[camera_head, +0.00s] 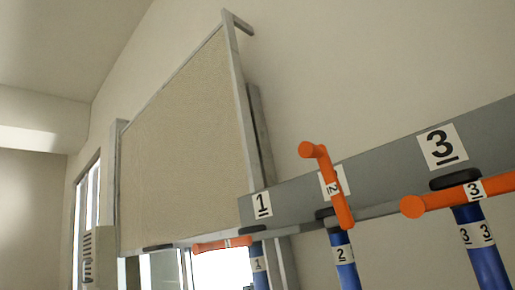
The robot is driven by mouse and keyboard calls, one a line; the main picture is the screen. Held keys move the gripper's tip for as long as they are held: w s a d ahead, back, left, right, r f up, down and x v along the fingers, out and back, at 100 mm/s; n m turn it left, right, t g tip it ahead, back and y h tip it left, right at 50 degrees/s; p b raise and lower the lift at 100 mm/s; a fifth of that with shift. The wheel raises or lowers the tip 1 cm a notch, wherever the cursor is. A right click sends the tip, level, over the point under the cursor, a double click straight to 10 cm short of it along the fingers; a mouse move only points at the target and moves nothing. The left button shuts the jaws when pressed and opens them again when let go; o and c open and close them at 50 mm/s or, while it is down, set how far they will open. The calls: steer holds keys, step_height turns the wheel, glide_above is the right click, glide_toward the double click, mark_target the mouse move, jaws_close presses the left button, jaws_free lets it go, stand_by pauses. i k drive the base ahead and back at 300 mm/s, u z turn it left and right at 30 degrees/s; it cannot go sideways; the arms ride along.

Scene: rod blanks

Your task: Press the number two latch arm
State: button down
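The number two latch arm (342,208) is an orange bar in the middle right of the head camera view. It stands up steeply in front of the grey rail (380,171), its upper end bending left to a round end. A white label with a sideways 2 is on it. The blue rod marked 2 (346,266) hangs below it, running out of the bottom of the picture. My gripper is not in this view, so its distance from the latch arm and its opening do not show.
The number three latch arm (446,199) and number one latch arm (220,244) lie roughly level. Blue rods marked 3 (485,258) and 1 (259,268) hang below the rail. A framed beige panel (180,140) stands at the left. The wall above the rail is bare.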

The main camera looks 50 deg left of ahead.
mark_target(307, 149)
steer(key=u, duration=0.45)
steer(key=k, duration=1.2)
steer(key=z, duration=0.7)
steer(key=i, duration=1)
